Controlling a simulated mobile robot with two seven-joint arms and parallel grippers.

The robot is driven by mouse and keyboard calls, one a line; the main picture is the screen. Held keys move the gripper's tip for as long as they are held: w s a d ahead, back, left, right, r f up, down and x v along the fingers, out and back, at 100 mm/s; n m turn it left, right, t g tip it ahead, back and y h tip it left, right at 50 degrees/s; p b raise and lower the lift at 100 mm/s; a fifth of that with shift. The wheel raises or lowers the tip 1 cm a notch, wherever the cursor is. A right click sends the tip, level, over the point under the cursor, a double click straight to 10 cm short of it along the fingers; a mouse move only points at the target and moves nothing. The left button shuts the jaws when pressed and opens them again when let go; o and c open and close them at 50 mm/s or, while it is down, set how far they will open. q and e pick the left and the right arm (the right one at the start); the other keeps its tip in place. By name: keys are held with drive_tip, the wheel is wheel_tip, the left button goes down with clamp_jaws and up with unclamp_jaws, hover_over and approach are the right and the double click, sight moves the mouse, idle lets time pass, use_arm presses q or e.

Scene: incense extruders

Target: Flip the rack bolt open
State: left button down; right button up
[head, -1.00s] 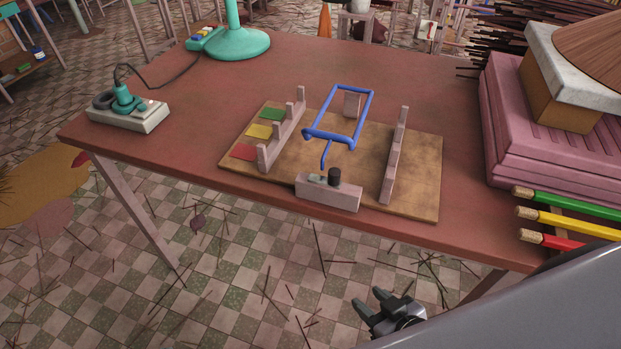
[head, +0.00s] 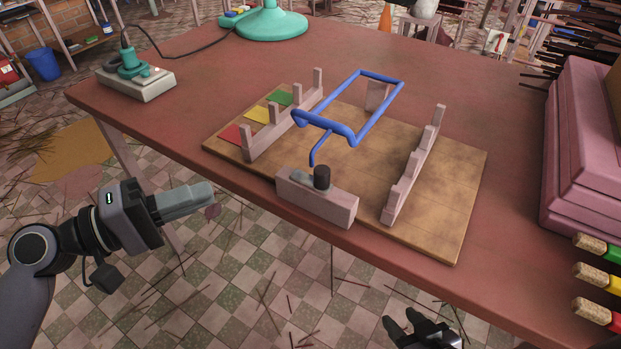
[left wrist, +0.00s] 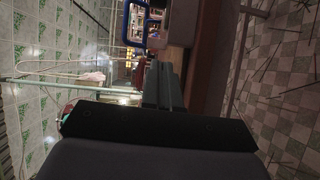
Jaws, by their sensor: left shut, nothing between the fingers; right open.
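The rack stands on a tan wooden board (head: 440,210) on the table. Its blue frame (head: 372,128) is raised above the board, with a blue rod hanging toward a pale front block (head: 325,204). A black knob (head: 322,177) and a small grey metal piece, perhaps the bolt, sit on that block. My left gripper (head: 212,194) is shut and empty, left of the block and off the table's front edge. In the left wrist view its fingers (left wrist: 163,85) are together. My right gripper (head: 412,322) is open and empty, low in front of the table.
Two notched pale rails (head: 415,165) stand on the board; red, yellow and green patches lie by the left one. A switch box (head: 145,88) and teal lamp base (head: 265,25) stand further back. Pink trays (head: 590,150) and coloured sticks (head: 595,312) are at the right.

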use_arm(q)
drive_tip(key=shift+s+d+r+h, duration=0.2)
drive_tip(key=shift+r+h, duration=0.1)
drive_tip(key=shift+r, duration=0.3)
use_arm(e)
drive_tip(key=shift+w+d+r, duration=0.1)
drive_tip(key=shift+w, duration=0.05)
use_arm(q)
drive_tip(key=p+x, duration=0.1)
drive_tip(key=x, duration=0.3)
drive_tip(key=s+p+x, duration=0.1)
drive_tip(key=x, duration=0.3)
drive_tip(key=s+x, duration=0.1)
drive_tip(key=x, duration=0.3)
drive_tip(key=shift+d+p, duration=0.4)
drive_tip(key=shift+s+d+f, duration=0.1)
drive_tip(key=shift+s+d, duration=0.2)
drive_tip(key=shift+d, duration=0.3)
use_arm(e)
drive_tip(key=shift+s+d+r, duration=0.25)
drive_tip(key=shift+d+r, duration=0.15)
drive_tip(key=shift+r, duration=0.3)
drive_tip(key=shift+r, duration=0.1)
